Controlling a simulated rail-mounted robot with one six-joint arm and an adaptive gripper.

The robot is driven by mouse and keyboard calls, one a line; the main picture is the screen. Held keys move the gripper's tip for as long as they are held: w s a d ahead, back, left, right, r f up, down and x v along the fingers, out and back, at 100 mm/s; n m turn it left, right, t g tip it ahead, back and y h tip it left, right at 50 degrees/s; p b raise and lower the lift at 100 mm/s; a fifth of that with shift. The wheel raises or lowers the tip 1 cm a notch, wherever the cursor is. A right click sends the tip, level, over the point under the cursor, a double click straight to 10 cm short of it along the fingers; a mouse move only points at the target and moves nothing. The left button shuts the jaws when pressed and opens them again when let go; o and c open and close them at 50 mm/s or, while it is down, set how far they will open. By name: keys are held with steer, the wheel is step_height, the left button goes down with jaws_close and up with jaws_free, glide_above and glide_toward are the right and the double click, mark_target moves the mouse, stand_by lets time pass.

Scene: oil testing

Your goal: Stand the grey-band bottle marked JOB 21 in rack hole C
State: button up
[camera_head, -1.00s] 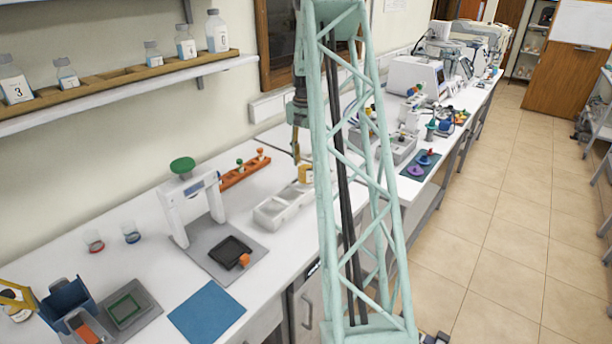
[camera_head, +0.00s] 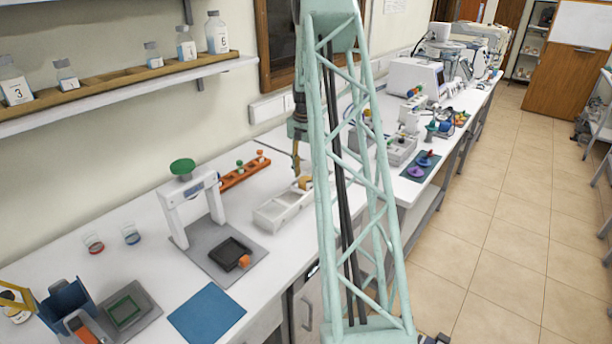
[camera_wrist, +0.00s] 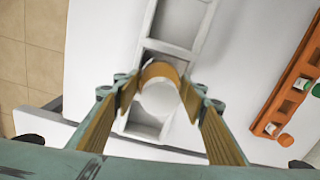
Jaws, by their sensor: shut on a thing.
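My gripper (camera_wrist: 160,98) is shut on a round white-topped object (camera_wrist: 160,97) with a tan-orange band or edge (camera_wrist: 160,70) behind its top. No grey band or JOB 21 marking can be read on it. In the head view my gripper (camera_head: 299,174) is beside my column, with a yellow-orange part of the held thing (camera_head: 305,184) just below it. No hole letters are legible.
An orange rack (camera_head: 236,179) with small green- and orange-topped items stands behind the white tray. A white frame (camera_head: 169,212) on a grey plate stands to the left. A blue mat (camera_head: 207,314) lies in front. My column hides part of the bench.

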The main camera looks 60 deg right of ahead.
steer(key=shift+f, duration=0.25)
steer(key=shift+f, duration=0.2)
steer(key=o, duration=1.2)
steer(key=shift+r, duration=0.15)
steer(key=shift+r, duration=6)
